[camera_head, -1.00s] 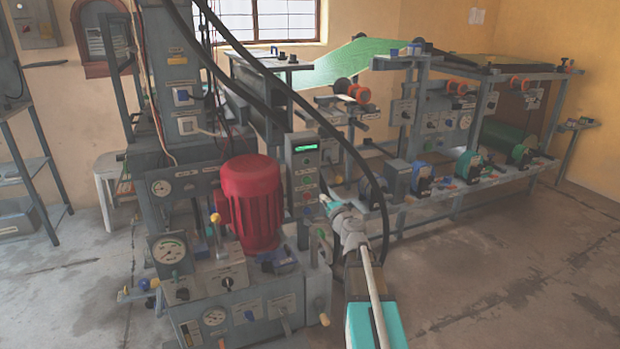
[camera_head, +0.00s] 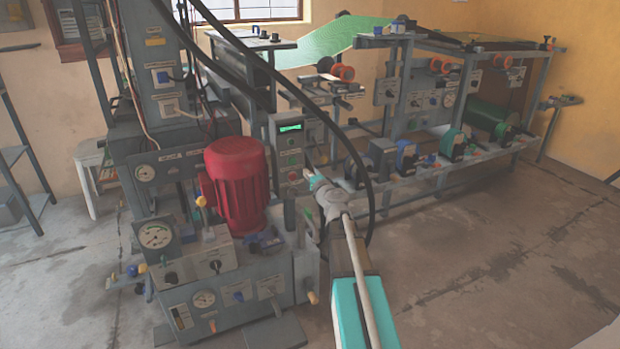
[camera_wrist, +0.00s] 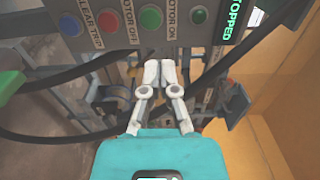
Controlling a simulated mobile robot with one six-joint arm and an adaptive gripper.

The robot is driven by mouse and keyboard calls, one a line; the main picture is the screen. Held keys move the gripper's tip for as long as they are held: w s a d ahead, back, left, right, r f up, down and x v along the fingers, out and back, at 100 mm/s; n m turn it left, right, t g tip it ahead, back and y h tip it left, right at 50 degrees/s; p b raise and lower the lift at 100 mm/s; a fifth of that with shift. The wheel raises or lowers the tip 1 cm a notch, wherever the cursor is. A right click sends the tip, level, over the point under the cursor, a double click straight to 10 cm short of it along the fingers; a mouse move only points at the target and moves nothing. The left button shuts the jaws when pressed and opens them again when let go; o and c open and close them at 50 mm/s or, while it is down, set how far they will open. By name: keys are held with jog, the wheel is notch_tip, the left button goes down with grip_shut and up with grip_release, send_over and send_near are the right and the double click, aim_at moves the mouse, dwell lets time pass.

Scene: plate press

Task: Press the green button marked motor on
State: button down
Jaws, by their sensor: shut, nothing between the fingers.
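The control box (camera_head: 284,150) stands right of the red motor in the head view. In the wrist view its panel (camera_wrist: 228,12) crosses the top, turned sideways, with a row of buttons. The green button (camera_wrist: 151,17) sits beside the label "MOTOR ON" (camera_wrist: 173,20). It also shows small in the head view (camera_head: 292,158). My gripper (camera_wrist: 160,66) is shut and empty, with its white fingertips together. In the wrist picture they lie just below the green button, apart from it. In the head view my gripper (camera_head: 311,178) is just right of the box's lower part.
A red button (camera_wrist: 108,20) and a blue button (camera_wrist: 70,25) sit left of the green one in the wrist view. A lit display (camera_wrist: 233,20) reads "STOPPED". A black hose (camera_head: 368,165) arches close to my gripper. The red motor (camera_head: 237,185) stands left of the box.

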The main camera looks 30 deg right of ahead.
aim_at(293, 158)
jog(key=w, duration=1)
jog(key=shift+w+d, duration=0.2)
jog(key=shift+w, duration=0.15)
jog(key=shift+w, duration=0.65)
jog(key=shift+w+r, duration=0.2)
jog(key=shift+w, duration=0.15)
jog(key=shift+w+r, duration=0.1)
jog(key=shift+w, duration=0.05)
jog(key=shift+s+f, duration=0.2)
jog(key=shift+s, duration=0.2)
jog(key=s, duration=1.4)
jog(key=shift+s+a, duration=0.25)
jog(key=shift+s, duration=0.15)
jog(key=shift+r, duration=0.1)
